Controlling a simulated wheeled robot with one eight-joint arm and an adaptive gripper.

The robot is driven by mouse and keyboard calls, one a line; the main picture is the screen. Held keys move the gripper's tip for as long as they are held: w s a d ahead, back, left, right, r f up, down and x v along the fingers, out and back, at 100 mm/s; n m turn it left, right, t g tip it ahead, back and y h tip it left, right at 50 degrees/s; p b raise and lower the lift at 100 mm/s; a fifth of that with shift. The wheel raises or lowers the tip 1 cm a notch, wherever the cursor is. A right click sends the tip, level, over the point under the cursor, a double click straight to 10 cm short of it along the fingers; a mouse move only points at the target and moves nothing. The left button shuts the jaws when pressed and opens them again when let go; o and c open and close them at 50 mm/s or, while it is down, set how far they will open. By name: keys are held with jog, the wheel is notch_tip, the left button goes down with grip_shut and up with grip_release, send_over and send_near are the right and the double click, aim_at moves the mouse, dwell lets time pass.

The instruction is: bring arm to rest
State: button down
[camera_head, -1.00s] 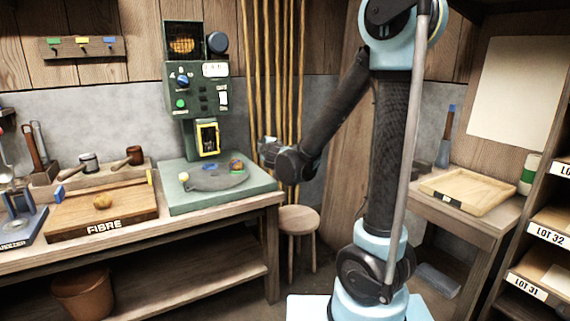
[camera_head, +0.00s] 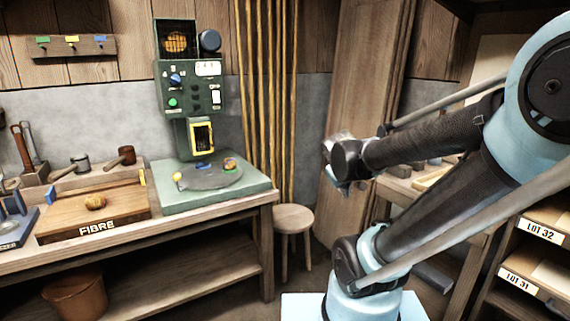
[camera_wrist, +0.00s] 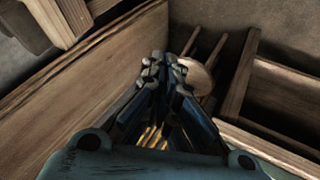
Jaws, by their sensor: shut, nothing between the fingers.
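My gripper (camera_wrist: 165,72) is shut and empty in the wrist view, its fingertips together. In the head view the end of my arm (camera_head: 340,165) hangs in the air right of the green machine and above the stool, clear of both benches. The gripper's fingers are small and partly hidden by the wrist there.
A green machine (camera_head: 190,95) stands on the left bench, with small items on its base. A round stool (camera_head: 293,217) stands right of the bench. Shelves (camera_head: 540,232) are at the right.

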jog(key=s+f+m+g+y, duration=0.1)
jog(key=s+f+m+g, duration=0.1)
jog(key=s, duration=0.6)
jog(key=s+a+f+m+g+y, duration=0.1)
jog(key=s+f, duration=0.3)
jog(key=s, duration=0.4)
jog(key=shift+s+f+m+g+y, duration=0.25)
jog(key=shift+m+g+y, duration=0.2)
jog(key=shift+g, duration=0.45)
jog(key=shift+w+f, duration=0.2)
jog(key=shift+w, duration=0.3)
